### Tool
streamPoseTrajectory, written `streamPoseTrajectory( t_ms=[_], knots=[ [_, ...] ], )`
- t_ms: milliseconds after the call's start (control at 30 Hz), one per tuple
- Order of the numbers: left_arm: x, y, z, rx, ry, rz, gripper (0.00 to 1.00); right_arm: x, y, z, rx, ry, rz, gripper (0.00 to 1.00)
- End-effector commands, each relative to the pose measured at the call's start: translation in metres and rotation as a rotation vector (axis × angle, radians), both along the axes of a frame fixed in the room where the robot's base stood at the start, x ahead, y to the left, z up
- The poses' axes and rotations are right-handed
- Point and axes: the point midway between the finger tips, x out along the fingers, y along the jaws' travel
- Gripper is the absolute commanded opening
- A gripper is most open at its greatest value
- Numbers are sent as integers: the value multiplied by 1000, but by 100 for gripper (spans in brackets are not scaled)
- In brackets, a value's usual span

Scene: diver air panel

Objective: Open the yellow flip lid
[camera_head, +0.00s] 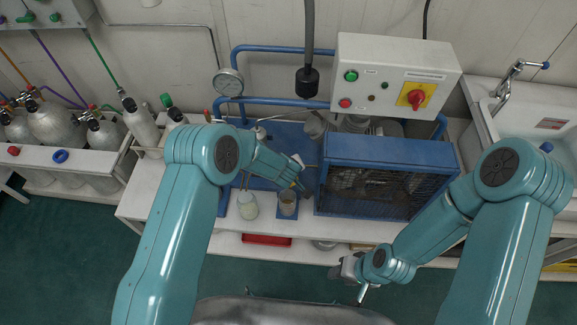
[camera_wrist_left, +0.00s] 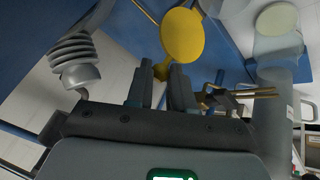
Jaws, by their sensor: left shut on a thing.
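The yellow flip lid (camera_wrist_left: 182,37) shows in the left wrist view as a round yellow disc just beyond my left fingertips. A small yellow tab sits at its near edge, between the fingers. My left gripper (camera_wrist_left: 162,78) is shut on this tab. In the head view my left gripper (camera_head: 300,184) reaches over the blue bench plate, left of the blue caged unit, and my arm hides most of the lid there. My right gripper (camera_head: 350,279) hangs in front of the bench, away from the lid; its finger gap is unclear.
A jar (camera_head: 247,206) and a cup (camera_head: 287,204) stand close to my left gripper. The blue caged unit (camera_head: 385,153) and the control box (camera_head: 395,75) are to the right. Gas cylinders (camera_head: 50,124) stand at left, a sink (camera_head: 540,110) at right.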

Motion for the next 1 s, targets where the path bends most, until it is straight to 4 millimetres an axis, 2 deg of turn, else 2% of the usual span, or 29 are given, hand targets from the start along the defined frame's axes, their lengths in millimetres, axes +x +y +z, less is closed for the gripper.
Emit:
streamPoseTrajectory(
  t_ms=[367, 400, 467, 767, 867, 1000],
  knots=[
    [4, 0, 4, -1, -11, 1, 0, 0, 0, 0, 0, 0, 0, 43],
    [4, 0, 4, -1, -11, 1, 28, 0, 0, 0, 0, 0, 0, 43],
    [4, 0, 4, -2, -10, 1, 45, 0, 0, 0, 0, 0, 0, 43],
    [3, 0, 2, -1, -4, 2, 45, 0, 0, 0, 0, 0, 0, 43],
    [-1, 0, 9, -1, -4, 1, 45, 0, 0, -1, 0, 0, 0, 43],
    [-17, 0, 32, -1, -6, -1, 45, 0, 0, -5, 0, 0, 0, 43]
  ],
)
